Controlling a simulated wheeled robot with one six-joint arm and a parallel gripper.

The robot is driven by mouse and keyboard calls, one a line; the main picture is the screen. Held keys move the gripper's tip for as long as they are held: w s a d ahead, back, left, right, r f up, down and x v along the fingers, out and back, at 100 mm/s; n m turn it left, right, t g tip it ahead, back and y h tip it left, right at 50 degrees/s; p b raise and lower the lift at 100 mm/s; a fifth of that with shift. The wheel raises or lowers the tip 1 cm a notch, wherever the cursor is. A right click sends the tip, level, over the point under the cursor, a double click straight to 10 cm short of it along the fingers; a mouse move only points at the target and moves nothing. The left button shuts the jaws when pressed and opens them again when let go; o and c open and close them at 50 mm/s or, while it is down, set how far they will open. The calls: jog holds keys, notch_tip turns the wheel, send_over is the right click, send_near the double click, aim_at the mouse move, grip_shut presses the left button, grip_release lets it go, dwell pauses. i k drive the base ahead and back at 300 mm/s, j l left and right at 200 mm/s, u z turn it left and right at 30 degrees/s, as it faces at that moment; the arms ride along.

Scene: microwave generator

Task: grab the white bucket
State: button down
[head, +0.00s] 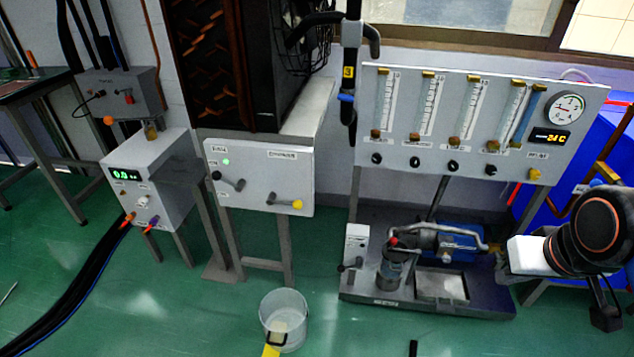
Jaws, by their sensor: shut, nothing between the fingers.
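The white bucket (286,304) stands upright on the green floor near the bottom edge, left of centre. It looks translucent, with an open top. A dark bracket and a yellow handle (271,350) are at its front, and the handle is cut off by the frame. My gripper (501,266) is at the right, at the end of my black arm, beside the right end of the pump stand. It is shut and empty, well to the right of the bucket and apart from it. Its fingertips are small and hard to make out.
A pump stand (372,285) with a flowmeter panel (400,148) lies between bucket and gripper. A grey control box (259,177) on legs is behind the bucket. Black cables (75,285) run along the left floor. Floor in front of the stand is mostly clear.

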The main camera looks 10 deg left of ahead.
aim_at(283, 313)
jog(key=i+j+u, duration=0.1)
jog(key=u, duration=0.3)
jog(key=l+u, duration=0.15)
jog(key=u, duration=0.2)
jog(key=k+l+u, duration=0.1)
jog(key=u, duration=0.3)
jog(key=k, duration=0.05)
